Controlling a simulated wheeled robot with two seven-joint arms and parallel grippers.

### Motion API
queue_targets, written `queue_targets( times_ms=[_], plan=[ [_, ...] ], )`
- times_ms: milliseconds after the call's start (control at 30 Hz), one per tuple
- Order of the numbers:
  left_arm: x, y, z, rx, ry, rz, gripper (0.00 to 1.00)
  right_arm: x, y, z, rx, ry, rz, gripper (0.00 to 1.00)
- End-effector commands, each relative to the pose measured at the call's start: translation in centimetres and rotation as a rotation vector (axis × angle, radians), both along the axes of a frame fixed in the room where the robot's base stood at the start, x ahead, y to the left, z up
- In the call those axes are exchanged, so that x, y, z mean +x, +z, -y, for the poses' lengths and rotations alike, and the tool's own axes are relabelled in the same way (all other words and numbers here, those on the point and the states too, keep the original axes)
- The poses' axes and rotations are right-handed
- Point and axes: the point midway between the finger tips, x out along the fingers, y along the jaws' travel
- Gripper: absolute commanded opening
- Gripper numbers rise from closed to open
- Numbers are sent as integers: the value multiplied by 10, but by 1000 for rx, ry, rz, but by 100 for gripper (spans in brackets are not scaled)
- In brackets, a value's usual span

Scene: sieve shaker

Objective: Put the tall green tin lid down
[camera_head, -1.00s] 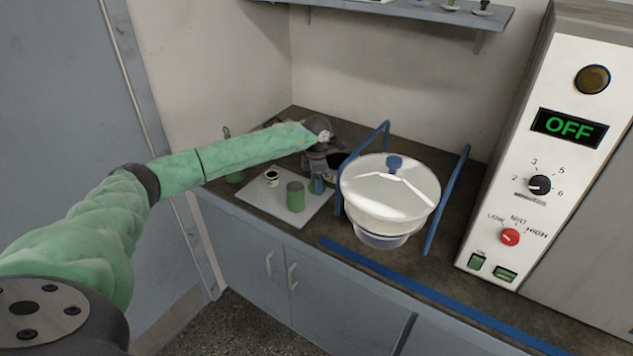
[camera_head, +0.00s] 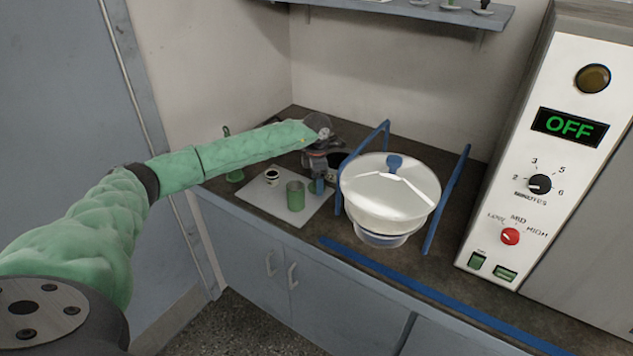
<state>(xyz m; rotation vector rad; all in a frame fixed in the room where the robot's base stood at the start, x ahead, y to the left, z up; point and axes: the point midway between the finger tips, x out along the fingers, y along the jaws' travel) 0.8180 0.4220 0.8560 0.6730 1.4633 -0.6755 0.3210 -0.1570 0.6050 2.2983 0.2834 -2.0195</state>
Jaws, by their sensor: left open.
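My left gripper (camera_head: 318,178) points down at the right side of the pale tray (camera_head: 258,196). Its jaws are open, though small and partly hidden at this distance. A tall green tin (camera_head: 295,199) stands upright on the tray, just left of the fingertips, and its top looks open. A low green piece (camera_head: 312,187), which looks like the tin's lid, lies by the fingertips behind the tin. I cannot tell whether the fingers touch it. My right gripper is not in view.
A small dark-topped tin (camera_head: 272,177) stands on the tray. A white bowl-like vessel (camera_head: 382,207) with a blue knob stands to the right between blue bars (camera_head: 448,200). The control panel (camera_head: 520,180) at right reads OFF. A shelf (camera_head: 420,12) hangs above.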

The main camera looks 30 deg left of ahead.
Motion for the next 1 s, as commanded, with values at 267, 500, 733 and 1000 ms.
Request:
queue_targets(
  times_ms=[267, 500, 733, 1000],
  plan=[
    [0, 26, 0, 1, -1, 2, 75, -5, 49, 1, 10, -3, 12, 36],
    [0, 55, -1, 1, 0, 2, 75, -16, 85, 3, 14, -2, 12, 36],
    [1, 83, 0, 0, 0, 3, 75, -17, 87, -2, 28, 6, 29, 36],
    [0, 110, 0, 1, 0, 1, 75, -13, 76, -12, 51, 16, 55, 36]
  ],
)
